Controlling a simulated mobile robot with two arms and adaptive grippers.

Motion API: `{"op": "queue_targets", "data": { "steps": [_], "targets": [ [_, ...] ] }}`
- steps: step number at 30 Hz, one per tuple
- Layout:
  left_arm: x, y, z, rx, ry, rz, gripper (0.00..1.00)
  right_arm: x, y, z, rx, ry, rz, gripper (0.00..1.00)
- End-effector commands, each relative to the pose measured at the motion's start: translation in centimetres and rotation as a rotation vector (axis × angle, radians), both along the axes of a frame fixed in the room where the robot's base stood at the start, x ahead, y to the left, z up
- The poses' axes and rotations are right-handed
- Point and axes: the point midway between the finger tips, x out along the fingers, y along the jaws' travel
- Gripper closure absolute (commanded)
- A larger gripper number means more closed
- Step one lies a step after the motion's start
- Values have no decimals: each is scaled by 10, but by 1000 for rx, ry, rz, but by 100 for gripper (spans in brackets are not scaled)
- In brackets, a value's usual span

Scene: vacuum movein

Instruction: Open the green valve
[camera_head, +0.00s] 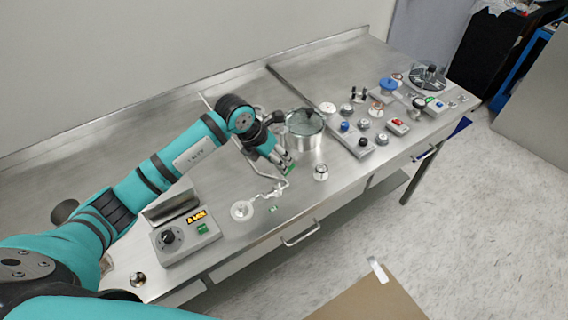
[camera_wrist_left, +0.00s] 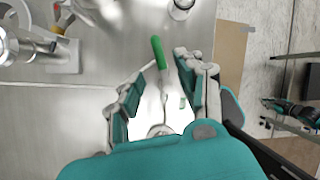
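The green valve handle (camera_head: 289,168) sits at the tip of my left gripper (camera_head: 279,161) in the head view, partly covered by it. In the left wrist view the green handle (camera_wrist_left: 158,52) points away from the gripper, on a thin metal lever. My left gripper (camera_wrist_left: 166,82) is open there, one finger on each side of the lever; the green end lies just beyond the fingertips. I cannot tell whether a finger touches it. The metal pipe fitting (camera_head: 268,194) runs from the valve to a round flange (camera_head: 242,210).
A steel pot (camera_head: 304,132) stands just right of the gripper. A small metal cylinder (camera_head: 321,172) stands near the front edge. A control box (camera_head: 185,237) sits at the left front. Several knobs and fittings fill the right of the steel table (camera_head: 130,142).

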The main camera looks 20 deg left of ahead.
Motion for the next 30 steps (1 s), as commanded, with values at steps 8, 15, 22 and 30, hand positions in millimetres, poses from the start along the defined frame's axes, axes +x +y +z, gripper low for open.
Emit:
{"op": "queue_targets", "data": {
  "steps": [8, 15, 22, 30],
  "targets": [
    [13, -14, -38, -3, 1, 1, 63, 0, 0, 11, 0, 0, 0, 100],
    [16, -16, -48, 0, -1, 0, 63, 0, -1, 11, -1, 0, 0, 100],
    [16, -16, -48, -1, -1, 0, 68, 0, -1, 11, -1, 1, 0, 100],
    [16, -16, -48, -2, 0, 1, 100, 0, -2, 11, -2, 1, 1, 100]
  ]
}}
